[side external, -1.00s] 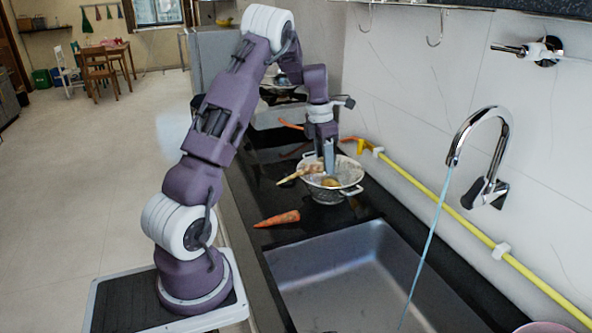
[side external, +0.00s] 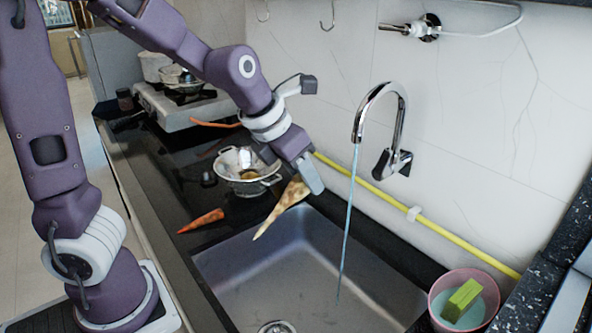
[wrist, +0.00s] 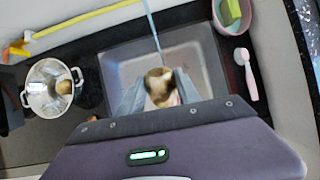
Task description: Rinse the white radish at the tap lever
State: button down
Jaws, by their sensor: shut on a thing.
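The white radish (side external: 278,211) is pale, tapered and smeared with brown. My gripper (side external: 306,184) is shut on its thick end and holds it above the back-left part of the sink, with its thin end pointing down and left. In the wrist view the radish (wrist: 160,87) shows between both fingers (wrist: 158,92). The chrome tap (side external: 385,105) has a dark tap lever (side external: 391,163) at its base. A thin blue water stream (side external: 348,220) falls from the spout into the sink (side external: 295,270). In the side view the radish is left of the stream, apart from it.
A white colander (side external: 238,160) holding a brownish vegetable stands on the black counter, with a carrot (side external: 202,220) in front. A pink bowl (side external: 478,317) with a green sponge (side external: 461,300) stands right of the sink. A brush (wrist: 248,80) lies near it. A yellow pipe (side external: 440,225) runs along the wall.

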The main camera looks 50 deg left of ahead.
jog(key=w+f, duration=0.2)
jog(key=w, duration=1)
jog(key=shift+w+d+f, duration=0.25)
jog(key=shift+w+d, duration=0.1)
jog(key=shift+d, duration=0.1)
jog(key=shift+d, duration=0.6)
jog(key=shift+a, duration=0.6)
jog(key=shift+d, duration=0.1)
